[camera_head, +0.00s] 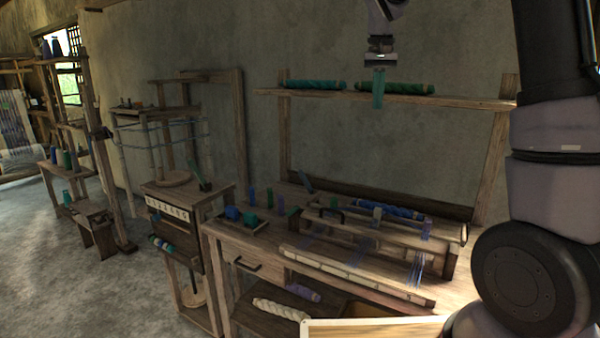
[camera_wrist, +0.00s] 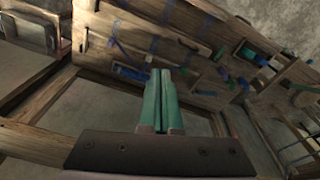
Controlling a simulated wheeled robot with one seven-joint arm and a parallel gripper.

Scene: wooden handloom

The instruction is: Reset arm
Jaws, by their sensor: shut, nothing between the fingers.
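My gripper (camera_head: 379,104) hangs in the upper middle of the head view, with its teal fingers pointing down. My arm enters the head view from the right and the top; the links joining these parts are out of frame.
A green roll (camera_head: 315,85) and another green roll (camera_head: 395,88) lie on the bar. Below stands a wooden table (camera_head: 235,228) with a small loom frame (camera_head: 350,276), blue yarn and spools. A stand (camera_head: 178,187) is to its left. Grey floor (camera_head: 95,290) is open at lower left.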

